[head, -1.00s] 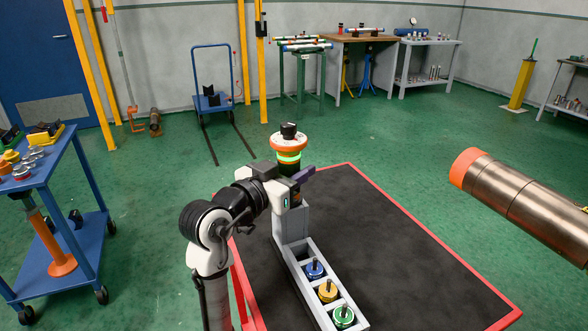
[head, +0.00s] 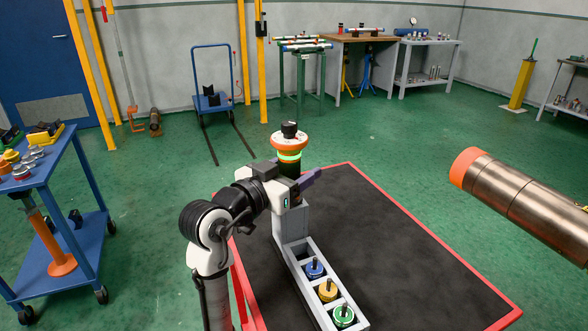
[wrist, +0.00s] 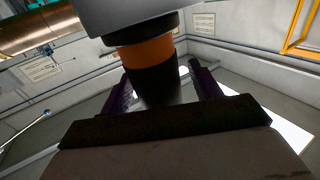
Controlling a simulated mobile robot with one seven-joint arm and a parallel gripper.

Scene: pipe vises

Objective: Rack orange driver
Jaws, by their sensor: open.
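The orange driver (head: 289,143) stands upright at the far end of the grey rack, with a black knob on top and a glowing green ring below its orange flange. My gripper (head: 310,178) is level with its dark lower part. In the wrist view, a dark body with an orange band (wrist: 148,53) sits between my two spread purple fingers (wrist: 165,90), against a grey surface. Whether a finger touches it I cannot tell. The grey rack (head: 291,222) has open compartments holding a blue driver (head: 314,269), a yellow driver (head: 327,291) and a green driver (head: 343,317).
The rack stands on a black mat (head: 400,255) with a red border. A large metal pipe (head: 515,200) with an orange end juts in from the right. A blue cart (head: 60,215) with tools stands at the left. The mat right of the rack is clear.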

